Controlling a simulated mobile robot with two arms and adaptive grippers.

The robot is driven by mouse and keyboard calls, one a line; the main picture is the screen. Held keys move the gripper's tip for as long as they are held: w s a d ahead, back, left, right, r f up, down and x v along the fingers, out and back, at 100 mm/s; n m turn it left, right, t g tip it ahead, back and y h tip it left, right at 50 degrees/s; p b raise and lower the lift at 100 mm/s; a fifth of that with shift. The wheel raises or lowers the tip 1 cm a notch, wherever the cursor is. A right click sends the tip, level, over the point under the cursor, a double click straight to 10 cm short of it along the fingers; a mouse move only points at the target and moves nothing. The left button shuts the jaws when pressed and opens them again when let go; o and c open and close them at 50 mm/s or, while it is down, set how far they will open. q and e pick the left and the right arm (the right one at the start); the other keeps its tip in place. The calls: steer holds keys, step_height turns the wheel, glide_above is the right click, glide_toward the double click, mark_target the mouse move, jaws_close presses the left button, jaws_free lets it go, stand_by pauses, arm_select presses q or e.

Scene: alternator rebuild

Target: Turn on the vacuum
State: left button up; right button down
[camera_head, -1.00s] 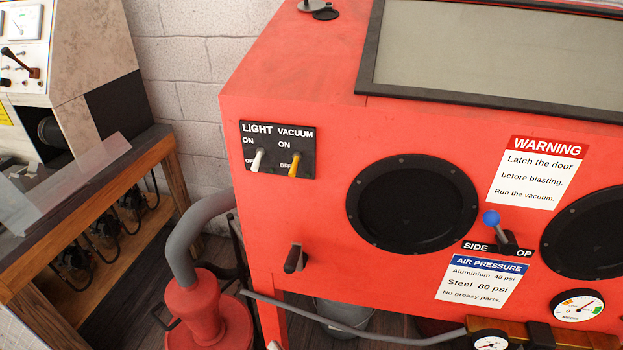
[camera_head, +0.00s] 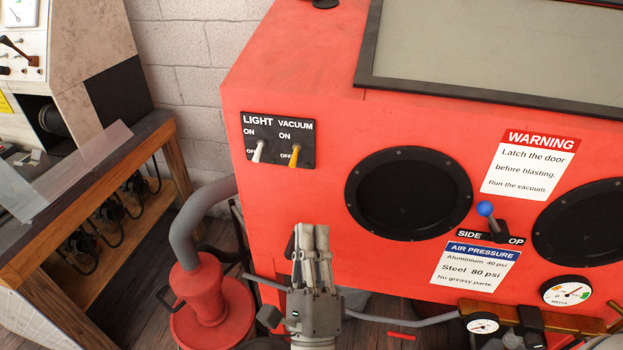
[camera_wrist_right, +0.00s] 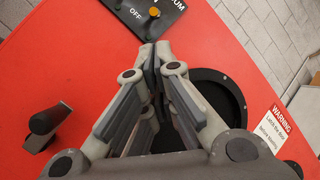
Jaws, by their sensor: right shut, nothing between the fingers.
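The yellow vacuum toggle (camera_head: 295,155) sits on the black switch plate (camera_head: 279,140) at the upper left of the red cabinet front, right of the white light toggle (camera_head: 259,151). Its lever hangs down towards OFF. My right gripper (camera_head: 311,230) is shut and empty, below the plate and apart from it. In the right wrist view, the shut fingertips (camera_wrist_right: 154,52) point towards the vacuum toggle (camera_wrist_right: 154,12) at the top edge; part of the plate is cut off there. My left gripper is not in view.
The red blasting cabinet (camera_head: 290,90) has round black glove ports (camera_head: 408,195), a blue-knobbed lever (camera_head: 485,209) and pressure gauges (camera_head: 567,291). A red vacuum canister (camera_head: 205,300) with a grey hose (camera_head: 187,225) stands at lower left. A wooden bench (camera_head: 60,220) stands further left.

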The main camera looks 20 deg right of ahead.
mark_target(295, 157)
steer(key=p+x, duration=0.4)
steer(key=x, duration=0.5)
steer(key=shift+w+r, duration=0.1)
steer(key=shift+r, duration=0.1)
steer(key=shift+w+d+r+p, duration=0.1)
steer(key=shift+w+d+p, duration=0.05)
steer(key=shift+w+p, duration=0.2)
steer(key=shift+s+a+r, duration=0.2)
steer(key=shift+s+r, duration=0.1)
steer(key=shift+r, duration=0.1)
stand_by(0.8)
steer(key=shift+s+r, duration=0.1)
steer(key=shift+r, duration=0.05)
steer(key=shift+s+a+r+p, duration=0.15)
steer(key=shift+r+p, duration=0.05)
steer(key=shift+r, duration=0.2)
steer(key=shift+s+a+r+p, duration=0.15)
steer(key=shift+r, duration=0.25)
